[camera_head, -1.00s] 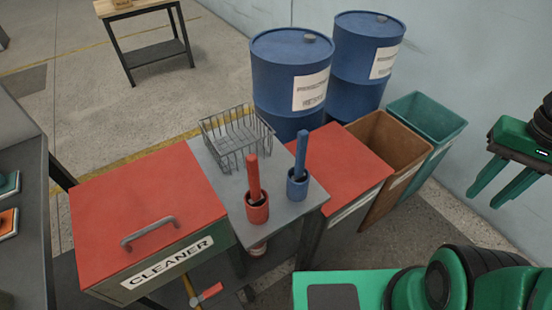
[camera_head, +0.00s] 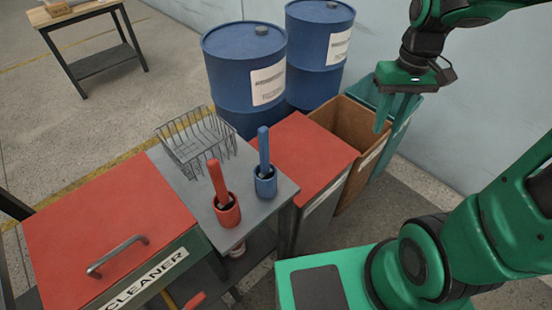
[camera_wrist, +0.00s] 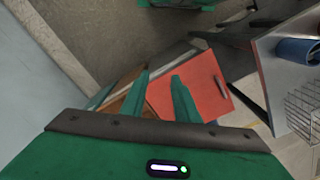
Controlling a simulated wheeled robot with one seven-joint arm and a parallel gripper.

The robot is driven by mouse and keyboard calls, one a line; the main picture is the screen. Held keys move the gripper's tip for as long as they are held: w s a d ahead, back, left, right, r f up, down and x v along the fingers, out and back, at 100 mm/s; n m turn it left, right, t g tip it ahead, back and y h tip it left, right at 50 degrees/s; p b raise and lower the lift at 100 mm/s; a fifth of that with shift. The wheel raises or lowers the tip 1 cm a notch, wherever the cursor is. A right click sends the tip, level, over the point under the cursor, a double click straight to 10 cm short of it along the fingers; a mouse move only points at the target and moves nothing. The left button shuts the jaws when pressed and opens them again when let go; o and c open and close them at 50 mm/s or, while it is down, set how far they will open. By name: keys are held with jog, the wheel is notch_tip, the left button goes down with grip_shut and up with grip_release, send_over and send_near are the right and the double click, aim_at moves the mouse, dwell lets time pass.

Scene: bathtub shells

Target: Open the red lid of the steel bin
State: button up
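The steel bin with a flat red lid (camera_head: 300,148) stands right of the grey table, its lid lying shut. The lid also shows in the wrist view (camera_wrist: 195,88), ahead of the fingers, with a dark bar near its right edge. My gripper (camera_head: 391,128) hangs fingers-down above the brown and green bins, right of the red lid and apart from it. In the wrist view its two green fingers (camera_wrist: 160,77) are spread with nothing between them.
Right of the steel bin are an open brown bin (camera_head: 346,122) and a green bin (camera_head: 397,140). Blue drums (camera_head: 243,85) stand behind. The grey table (camera_head: 262,207) holds a wire basket and red and blue cups. A red-lidded CLEANER box (camera_head: 105,225) is at left.

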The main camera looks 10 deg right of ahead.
jog(key=w+a+f+n+y, duration=0.1)
jog(key=w+a+f+n, duration=0.2)
jog(key=w+a+f, duration=0.35)
jog(key=w+a+f+n+g, duration=0.1)
jog(key=w+a+f+n, duration=0.2)
jog(key=a, duration=0.7)
jog(key=w+a+f+n+y, duration=0.1)
jog(key=w+a+f+n, duration=0.1)
jog(key=w+a+f, duration=0.5)
jog(key=x, duration=0.3)
jog(key=s+x, duration=0.1)
jog(key=x, duration=0.2)
jog(key=s+x, duration=0.1)
jog(key=x, duration=0.2)
jog(key=shift+s+a+f, duration=0.15)
jog(key=shift+a, duration=0.15)
